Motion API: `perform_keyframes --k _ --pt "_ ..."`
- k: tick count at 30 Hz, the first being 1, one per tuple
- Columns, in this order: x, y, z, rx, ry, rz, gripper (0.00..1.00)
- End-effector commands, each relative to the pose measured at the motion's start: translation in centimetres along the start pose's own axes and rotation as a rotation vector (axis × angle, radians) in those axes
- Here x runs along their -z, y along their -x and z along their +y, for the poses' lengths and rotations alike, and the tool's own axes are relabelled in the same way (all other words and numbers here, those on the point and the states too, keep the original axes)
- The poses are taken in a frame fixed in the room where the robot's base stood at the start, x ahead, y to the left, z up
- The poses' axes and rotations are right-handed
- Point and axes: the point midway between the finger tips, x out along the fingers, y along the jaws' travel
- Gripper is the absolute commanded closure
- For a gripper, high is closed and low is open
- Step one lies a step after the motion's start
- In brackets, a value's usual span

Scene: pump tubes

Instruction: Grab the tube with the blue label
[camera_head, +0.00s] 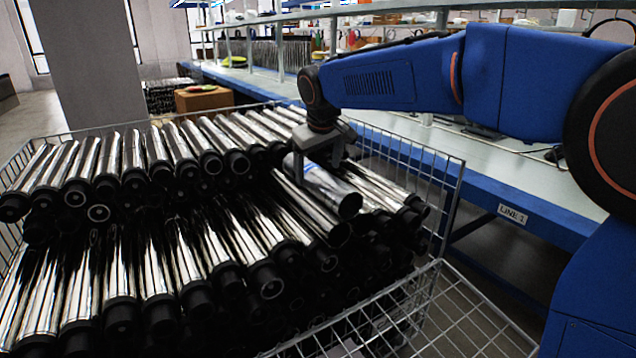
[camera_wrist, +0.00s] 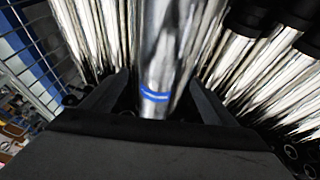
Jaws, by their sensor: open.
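The tube with the blue label (camera_head: 330,187) is a shiny metal tube with a black end, lying on top of other tubes at the right side of the wire basket. It also shows in the wrist view (camera_wrist: 157,60), with its blue band low in the picture between the fingers. My gripper (camera_head: 318,160) is over the far part of this tube, with its fingers pointing down. In the wrist view my gripper (camera_wrist: 157,98) is open, one finger on each side of the tube. I cannot tell whether either finger touches it.
Several similar metal tubes (camera_head: 175,150) with black ends fill the wire basket (camera_head: 447,190) in stacked rows, close around the gripper. A blue-edged workbench (camera_head: 480,200) runs along the right behind the basket. A cardboard box (camera_head: 204,98) stands beyond the basket.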

Motion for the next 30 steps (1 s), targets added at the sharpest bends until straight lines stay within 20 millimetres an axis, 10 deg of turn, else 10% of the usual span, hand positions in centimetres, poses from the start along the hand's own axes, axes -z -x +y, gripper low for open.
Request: perform_keyframes --k 14,23,30 --pt "0.0 -3.5 -0.1 0.0 0.0 -0.001 0.2" --pt "0.0 -3.5 -0.1 0.0 0.0 -0.001 0.87" --pt "0.1 -3.3 -0.1 0.0 0.0 0.001 0.87"
